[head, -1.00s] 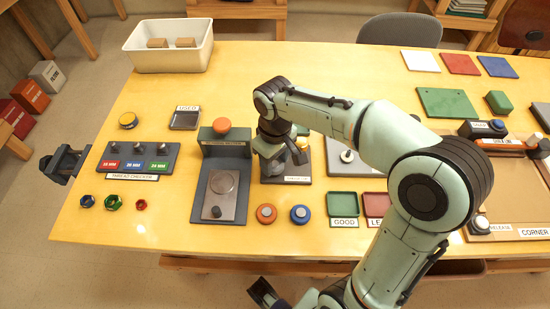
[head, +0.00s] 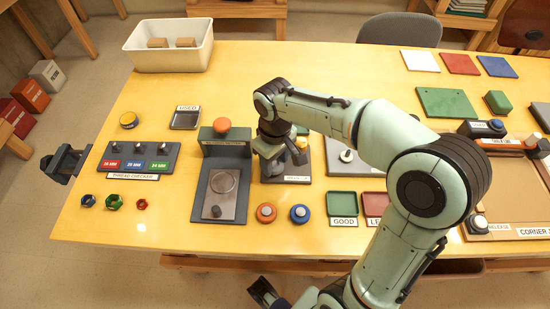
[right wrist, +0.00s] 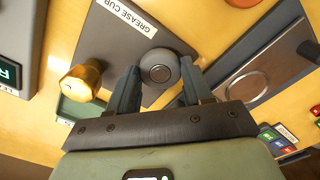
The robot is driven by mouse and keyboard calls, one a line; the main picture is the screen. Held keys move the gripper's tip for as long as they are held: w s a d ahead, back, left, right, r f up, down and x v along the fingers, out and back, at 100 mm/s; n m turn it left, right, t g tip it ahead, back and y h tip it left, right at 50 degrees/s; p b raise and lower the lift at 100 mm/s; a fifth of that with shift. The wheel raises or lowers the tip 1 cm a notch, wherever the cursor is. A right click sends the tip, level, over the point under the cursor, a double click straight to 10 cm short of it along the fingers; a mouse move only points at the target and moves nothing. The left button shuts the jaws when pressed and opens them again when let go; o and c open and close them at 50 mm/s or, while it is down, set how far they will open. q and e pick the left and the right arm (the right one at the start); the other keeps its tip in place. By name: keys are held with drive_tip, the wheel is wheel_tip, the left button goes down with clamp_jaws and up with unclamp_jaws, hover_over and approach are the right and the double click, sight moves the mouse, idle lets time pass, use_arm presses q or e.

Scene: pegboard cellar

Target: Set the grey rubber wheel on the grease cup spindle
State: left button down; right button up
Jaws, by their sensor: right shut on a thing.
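The grey rubber wheel (right wrist: 172,57) is a dark disc with a lighter round centre. It sits between the fingers of my right gripper (right wrist: 155,90), which is shut on it, over the grease cup plate (right wrist: 115,52). In the head view, my right gripper (head: 284,163) points down over this grey plate (head: 304,171). The spindle is hidden, so I cannot tell whether the wheel is around it or above it. A brass knob (right wrist: 80,83) stands on the plate beside the gripper. My left gripper (head: 264,293) shows partly at the bottom edge; its opening is unclear.
A press-like fixture (head: 222,190) with an orange knob stands left of the grease cup. The green GOOD tray (head: 343,203) is to the right.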

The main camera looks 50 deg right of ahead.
drive_tip(key=shift+f, duration=0.2)
idle(0.3)
drive_tip(key=o, duration=1.6)
use_arm(q)
drive_tip(key=shift+s, duration=0.1)
use_arm(e)
wheel_tip(320, 180, up, 5)
drive_tip(key=p, duration=0.4)
drive_tip(key=shift+f, duration=0.2)
drive_tip(key=shift+r+p, duration=1.05)
drive_tip(key=shift+r, duration=0.1)
use_arm(q)
drive_tip(key=shift+g, duration=0.4)
drive_tip(key=r, duration=0.5)
drive_tip(key=shift+s+r, duration=0.1)
drive_tip(key=shift+s, duration=0.25)
use_arm(e)
drive_tip(key=shift+f, duration=0.1)
